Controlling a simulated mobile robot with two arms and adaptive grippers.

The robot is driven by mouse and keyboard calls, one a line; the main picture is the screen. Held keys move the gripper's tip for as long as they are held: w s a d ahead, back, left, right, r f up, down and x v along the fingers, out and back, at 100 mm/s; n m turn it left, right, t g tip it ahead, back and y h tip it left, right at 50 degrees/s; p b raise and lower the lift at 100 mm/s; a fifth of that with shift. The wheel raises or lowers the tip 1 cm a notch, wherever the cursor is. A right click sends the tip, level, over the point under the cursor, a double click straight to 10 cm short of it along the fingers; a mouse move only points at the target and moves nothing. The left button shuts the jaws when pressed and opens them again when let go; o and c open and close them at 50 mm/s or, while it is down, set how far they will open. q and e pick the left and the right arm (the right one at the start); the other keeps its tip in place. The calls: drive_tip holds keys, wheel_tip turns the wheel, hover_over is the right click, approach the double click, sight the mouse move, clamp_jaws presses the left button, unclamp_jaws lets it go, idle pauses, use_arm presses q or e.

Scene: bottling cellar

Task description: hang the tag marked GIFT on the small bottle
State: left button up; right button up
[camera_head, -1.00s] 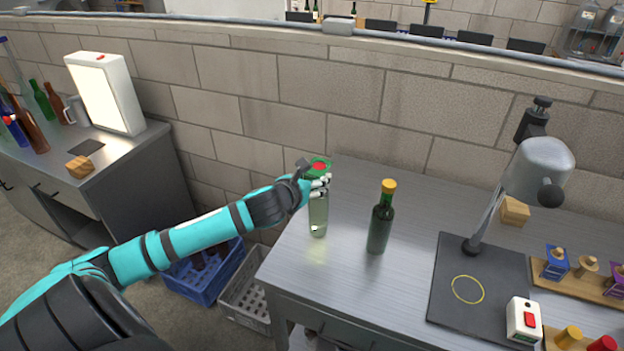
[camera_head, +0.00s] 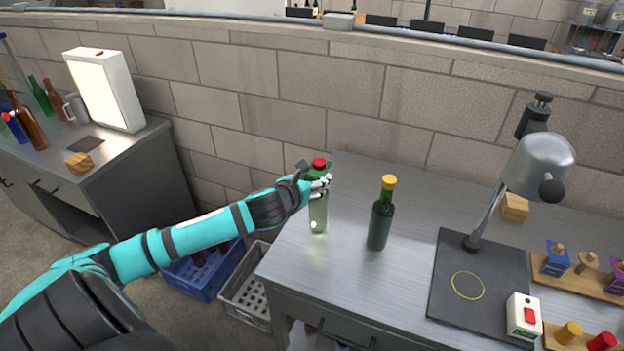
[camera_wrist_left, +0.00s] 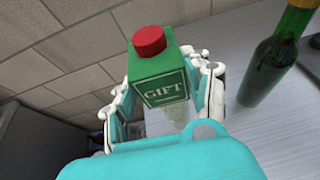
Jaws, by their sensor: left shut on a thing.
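A pale clear bottle (camera_head: 318,215) with a red cap (camera_head: 319,163) stands upright near the left end of the metal table. My left gripper (camera_head: 318,184) is at its neck, shut on the green GIFT tag (camera_wrist_left: 160,88). In the left wrist view, the red cap (camera_wrist_left: 149,41) sticks up above the tag's top, and the tag's lettered face hangs between the fingers. The tag seems to be around the neck; its hole is hidden. A dark green bottle (camera_head: 381,224) with a yellow cap stands to the right, untouched. My right gripper is out of view.
A black mat (camera_head: 452,300) with a yellow ring lies under a grey lamp-like stand (camera_head: 535,165). A wooden block (camera_head: 515,207), a red-switch box (camera_head: 523,316) and a rack (camera_head: 585,283) of tags are at the right. Crates (camera_head: 247,295) stand below the table's left edge.

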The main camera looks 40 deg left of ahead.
use_arm(q)
drive_tip(key=shift+f, duration=0.8)
idle(0.4)
drive_tip(key=o, duration=0.7)
drive_tip(key=shift+s+r, duration=0.1)
idle(0.3)
drive_tip(key=shift+p+v, duration=2.4)
drive_tip(key=shift+v, duration=1.55)
